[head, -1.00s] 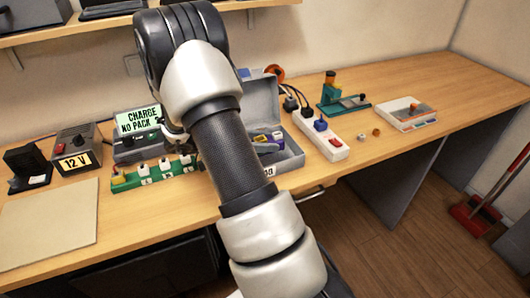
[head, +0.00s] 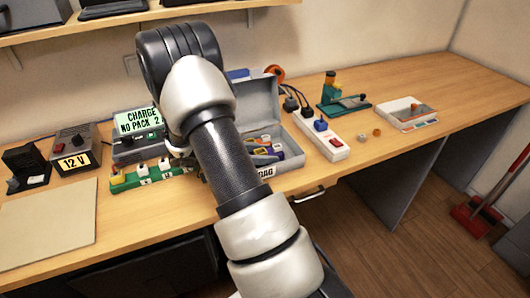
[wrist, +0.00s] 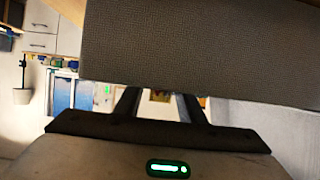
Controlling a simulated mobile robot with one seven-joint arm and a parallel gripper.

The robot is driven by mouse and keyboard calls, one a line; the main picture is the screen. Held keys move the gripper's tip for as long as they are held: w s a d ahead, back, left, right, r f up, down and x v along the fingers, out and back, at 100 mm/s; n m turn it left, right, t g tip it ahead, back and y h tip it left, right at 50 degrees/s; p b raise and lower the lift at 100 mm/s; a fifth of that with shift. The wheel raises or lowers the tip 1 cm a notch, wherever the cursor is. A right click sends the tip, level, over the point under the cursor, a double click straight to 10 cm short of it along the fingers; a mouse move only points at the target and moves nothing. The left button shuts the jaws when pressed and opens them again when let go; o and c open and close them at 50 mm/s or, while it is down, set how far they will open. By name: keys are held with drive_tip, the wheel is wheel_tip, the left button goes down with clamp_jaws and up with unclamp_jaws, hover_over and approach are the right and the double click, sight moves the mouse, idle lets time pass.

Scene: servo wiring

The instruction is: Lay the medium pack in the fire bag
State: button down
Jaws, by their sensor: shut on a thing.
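The fire bag is an open grey box with its lid (head: 259,101) raised, in the middle of the bench behind my arm in the head view. Several packs with purple, yellow and white parts (head: 263,148) lie in it; I cannot tell their sizes. My gripper (wrist: 157,98) shows in the wrist view, its fingertips cut off by a large grey woven surface (wrist: 205,50) that looks like the bag's side. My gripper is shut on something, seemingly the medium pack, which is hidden.
A charger (head: 137,124) reading "CHARGE NO PACK 2" and a green numbered strip (head: 150,176) stand left of the bag. A white power strip (head: 325,137) stands close on its right. A shelf (head: 110,27) runs above. The bench's far right is clear.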

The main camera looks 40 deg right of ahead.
drive_tip(key=c, duration=1.4)
unclamp_jaws()
drive_tip(key=shift+c, duration=0.2)
drive_tip(key=shift+r, duration=0.1)
